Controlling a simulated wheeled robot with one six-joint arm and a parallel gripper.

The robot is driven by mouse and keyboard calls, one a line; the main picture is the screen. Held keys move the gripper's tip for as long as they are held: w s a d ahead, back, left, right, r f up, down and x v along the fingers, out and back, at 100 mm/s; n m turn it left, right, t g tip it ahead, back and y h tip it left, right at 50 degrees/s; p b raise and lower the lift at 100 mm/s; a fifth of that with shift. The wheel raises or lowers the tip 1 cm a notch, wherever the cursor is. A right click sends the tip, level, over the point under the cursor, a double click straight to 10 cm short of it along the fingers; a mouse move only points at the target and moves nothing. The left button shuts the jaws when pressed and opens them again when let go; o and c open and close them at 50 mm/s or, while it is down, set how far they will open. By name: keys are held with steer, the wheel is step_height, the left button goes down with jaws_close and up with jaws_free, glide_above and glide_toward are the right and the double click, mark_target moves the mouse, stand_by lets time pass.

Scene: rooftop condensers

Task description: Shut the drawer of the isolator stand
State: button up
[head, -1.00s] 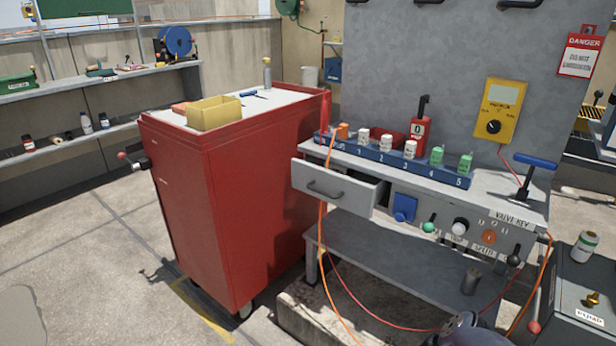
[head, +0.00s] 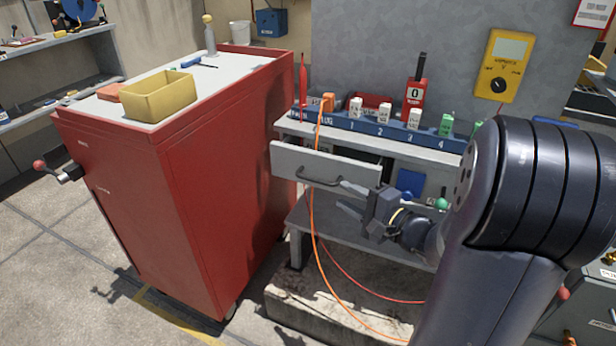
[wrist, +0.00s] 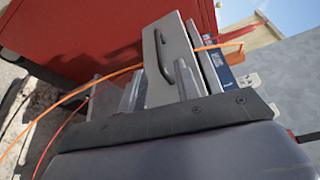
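The isolator stand (head: 405,148) has its grey drawer (head: 285,162) pulled out at its left end. The drawer front carries a dark bar handle (head: 320,181). My gripper (head: 343,196) is open and empty, just in front and to the right of the drawer front, with its fingers pointing towards it. In the wrist view the drawer front (wrist: 158,84) and its handle (wrist: 161,55) lie beyond and between my two spread fingers (wrist: 158,92). I cannot tell whether a finger touches the drawer. My arm hides the right part of the stand.
An orange cable (head: 314,225) hangs down close by the drawer. A red cabinet (head: 215,185) stands directly left, with a yellow bin (head: 158,97) on top. A blue numbered rack (head: 375,132) sits on the stand. A red cable (head: 370,290) runs below.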

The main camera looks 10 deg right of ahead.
mark_target(320, 183)
steer(key=b+x, duration=0.1)
steer(key=x, duration=0.9)
jaws_close()
stand_by(0.4)
